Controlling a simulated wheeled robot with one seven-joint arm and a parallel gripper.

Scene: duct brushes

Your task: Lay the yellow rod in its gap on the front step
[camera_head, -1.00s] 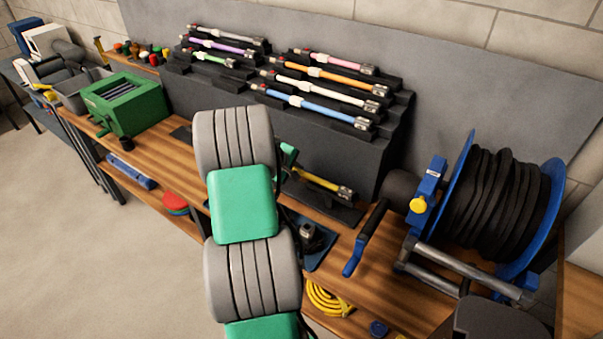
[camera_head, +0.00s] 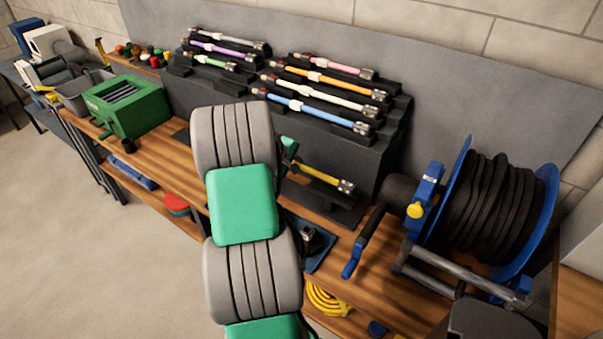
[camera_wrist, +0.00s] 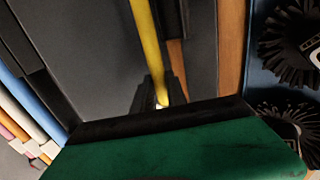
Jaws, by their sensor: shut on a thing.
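The yellow rod (camera_head: 322,174) has a metal end at its right and is held low in front of the dark stepped rack (camera_head: 330,146), above the bench. In the wrist view the yellow rod (camera_wrist: 149,40) runs up from between the dark fingers of my gripper (camera_wrist: 160,92), which is shut on it. In the head view my arm hides the rod's left part and most of the gripper. On the rack's left bank, the front step shows dark blocks (camera_head: 179,71) with no rod on them. The right bank's front step holds a blue rod (camera_head: 310,110).
Higher steps hold grey, purple, green, pink, orange and white rods. A blue cable reel (camera_head: 490,210) with a crank stands on the right. A green box (camera_head: 125,105) stands on the left. Dark round brushes (camera_wrist: 290,40) show at the right of the wrist view.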

